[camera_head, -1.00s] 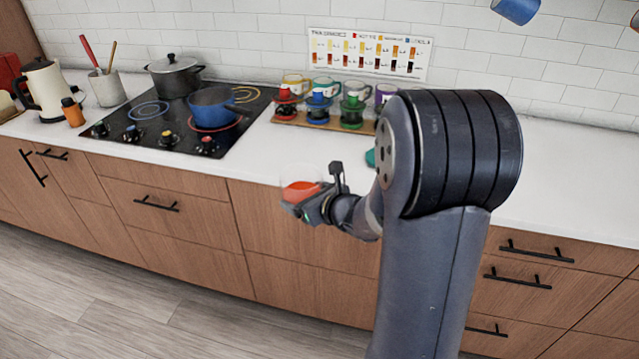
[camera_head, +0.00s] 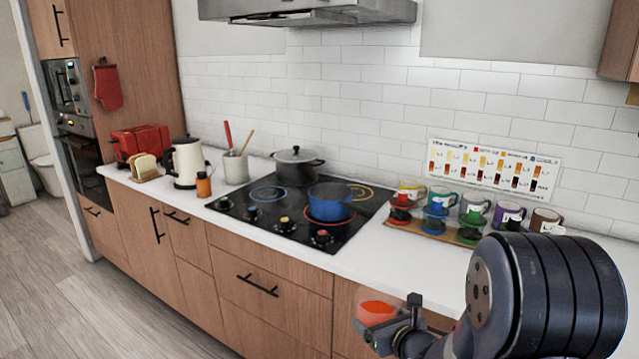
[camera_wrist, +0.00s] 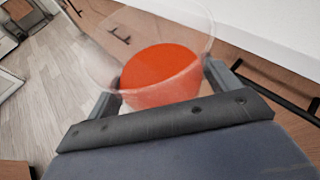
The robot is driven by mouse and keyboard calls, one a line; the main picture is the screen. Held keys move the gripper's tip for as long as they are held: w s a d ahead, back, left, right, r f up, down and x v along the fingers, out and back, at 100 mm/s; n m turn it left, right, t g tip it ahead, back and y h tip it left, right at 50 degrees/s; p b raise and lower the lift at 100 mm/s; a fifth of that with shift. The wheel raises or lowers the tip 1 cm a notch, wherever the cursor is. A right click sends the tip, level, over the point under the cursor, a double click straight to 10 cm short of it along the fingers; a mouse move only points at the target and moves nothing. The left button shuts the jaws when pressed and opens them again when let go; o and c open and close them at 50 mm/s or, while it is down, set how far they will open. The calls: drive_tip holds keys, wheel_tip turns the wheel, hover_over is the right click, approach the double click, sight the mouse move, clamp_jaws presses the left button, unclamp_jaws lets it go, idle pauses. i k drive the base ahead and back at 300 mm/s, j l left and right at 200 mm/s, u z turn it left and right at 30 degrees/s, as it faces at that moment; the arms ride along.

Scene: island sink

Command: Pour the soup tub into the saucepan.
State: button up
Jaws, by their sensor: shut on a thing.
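The soup tub (camera_head: 377,312) is a clear round tub with orange-red soup in it. My gripper (camera_head: 388,334) is shut on it and holds it in front of the drawers, below and right of the cooktop. In the wrist view the tub (camera_wrist: 160,75) sits between my two fingers (camera_wrist: 163,85), and the soup lies low inside it. The blue saucepan (camera_head: 328,203) stands on the red-ringed front right burner of the black cooktop, apart from the tub. Its handle points to the back right. The saucepan is not in the wrist view.
Right of the cooktop is a wooden tray (camera_head: 455,238) with several mugs and coloured drippers. A kettle (camera_head: 187,162), an orange bottle (camera_head: 203,185) and a utensil crock (camera_head: 235,167) stand left.

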sight(329, 202)
drive_tip(key=i+j, duration=0.3)
drive_tip(key=j, duration=0.15)
drive_tip(key=i+j, duration=0.3)
drive_tip(key=j, duration=0.15)
